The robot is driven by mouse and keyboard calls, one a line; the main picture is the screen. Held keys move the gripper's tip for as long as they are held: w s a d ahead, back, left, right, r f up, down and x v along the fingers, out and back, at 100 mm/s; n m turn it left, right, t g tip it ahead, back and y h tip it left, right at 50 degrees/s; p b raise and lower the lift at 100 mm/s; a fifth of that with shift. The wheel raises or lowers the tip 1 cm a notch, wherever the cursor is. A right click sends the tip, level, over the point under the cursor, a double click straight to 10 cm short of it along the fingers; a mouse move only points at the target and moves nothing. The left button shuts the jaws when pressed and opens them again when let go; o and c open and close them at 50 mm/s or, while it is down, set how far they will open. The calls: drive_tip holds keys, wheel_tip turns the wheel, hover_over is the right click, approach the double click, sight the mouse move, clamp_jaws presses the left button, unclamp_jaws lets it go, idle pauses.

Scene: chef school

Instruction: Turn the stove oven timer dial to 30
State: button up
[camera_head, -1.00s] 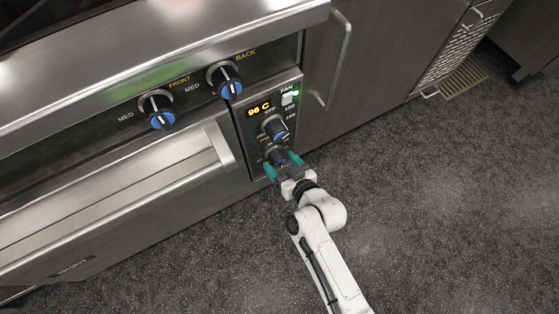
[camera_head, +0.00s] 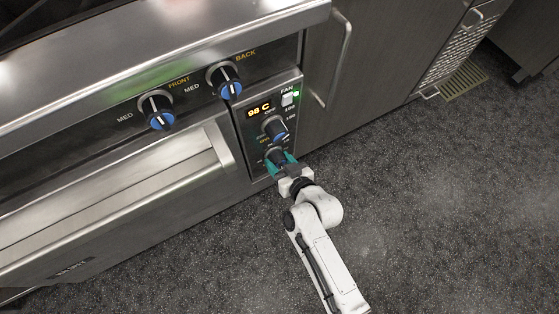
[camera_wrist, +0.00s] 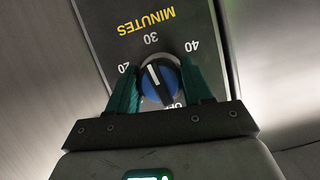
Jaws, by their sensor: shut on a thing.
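The timer dial (camera_wrist: 160,82) has a blue face and a white pointer line, inside a panel marked MINUTES, which reads upside down in the wrist view. The pointer slants up and left, close to the 30 mark and slightly on its 20 side. My gripper (camera_wrist: 160,67) has green fingers, one on each side of the dial, shut on it. In the head view my gripper (camera_head: 282,164) is at the lowest dial (camera_head: 275,156) of the oven panel. The fingers partly hide this dial there.
The temperature dial (camera_head: 274,128) sits just above, below a 98 C display (camera_head: 259,110) and a fan switch (camera_head: 288,98). Two stove knobs, FRONT (camera_head: 157,111) and BACK (camera_head: 224,80), are up and left. The oven door handle (camera_head: 110,198) is at left. Open floor (camera_head: 440,210) lies right.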

drive_tip(key=shift+f+b, duration=0.2)
drive_tip(key=shift+b, duration=0.55)
drive_tip(key=shift+c, duration=0.4)
drive_tip(key=shift+m+b, duration=0.4)
drive_tip(key=shift+b, duration=0.2)
drive_tip(key=shift+r+y, duration=0.2)
drive_tip(key=shift+y, duration=0.1)
drive_tip(key=o, duration=1)
drive_tip(key=shift+d, duration=0.1)
drive_tip(key=p+v, duration=0.1)
drive_tip(key=v, duration=0.9)
drive_tip(key=shift+s+d+r+p, duration=0.2)
drive_tip(key=shift+d+r+p, duration=0.05)
drive_tip(key=shift+p, duration=0.15)
